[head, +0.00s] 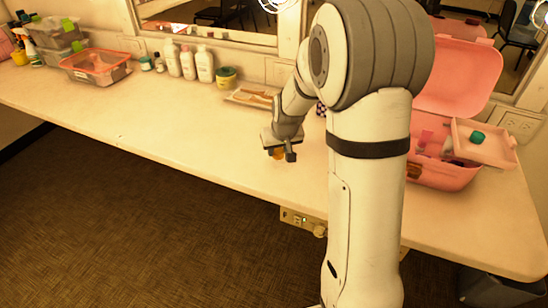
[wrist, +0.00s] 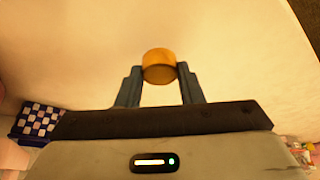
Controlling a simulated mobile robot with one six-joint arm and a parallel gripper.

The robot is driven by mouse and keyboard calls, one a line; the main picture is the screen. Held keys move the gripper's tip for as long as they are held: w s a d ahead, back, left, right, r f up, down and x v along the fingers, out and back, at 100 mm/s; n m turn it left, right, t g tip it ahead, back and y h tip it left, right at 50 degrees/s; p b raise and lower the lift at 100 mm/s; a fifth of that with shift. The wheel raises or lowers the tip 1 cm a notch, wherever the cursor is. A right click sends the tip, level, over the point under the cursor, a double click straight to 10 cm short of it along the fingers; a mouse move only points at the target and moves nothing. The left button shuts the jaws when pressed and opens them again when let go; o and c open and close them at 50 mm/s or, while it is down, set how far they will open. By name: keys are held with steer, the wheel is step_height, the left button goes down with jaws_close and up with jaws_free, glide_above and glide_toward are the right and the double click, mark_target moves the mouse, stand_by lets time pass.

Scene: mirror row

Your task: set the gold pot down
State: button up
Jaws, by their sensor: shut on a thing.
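The gold pot (wrist: 160,66) is a small round yellow-gold jar held between the fingertips of my gripper (wrist: 159,76) in the wrist view. In the head view my gripper (head: 280,154) points down over the pale counter (head: 200,125), near its front edge. A small part of the gold pot (head: 278,153) shows between the fingers there. The fingers are shut on its sides. I cannot tell whether the pot's base touches the counter.
A tray (head: 247,98) with tan items lies behind my gripper. A yellow jar with a green lid (head: 227,78) and white bottles (head: 188,62) line the back. An open pink case (head: 450,170) stands at right. The counter left of my gripper is clear.

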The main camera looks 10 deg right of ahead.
mark_target(280, 153)
steer(key=shift+f, duration=1.6)
steer(key=o, duration=0.9)
steer(key=shift+o, duration=0.2)
steer(key=shift+r, duration=0.3)
steer(key=v, duration=1.1)
steer(key=s+a+r+g, duration=0.1)
steer(key=s, duration=1)
steer(key=s+a+r+g, duration=0.1)
steer(key=s+r, duration=0.1)
steer(key=s, duration=1)
steer(key=shift+s+r+m+p, duration=0.15)
steer(key=shift+r+m+p, duration=0.15)
steer(key=shift+p, duration=0.1)
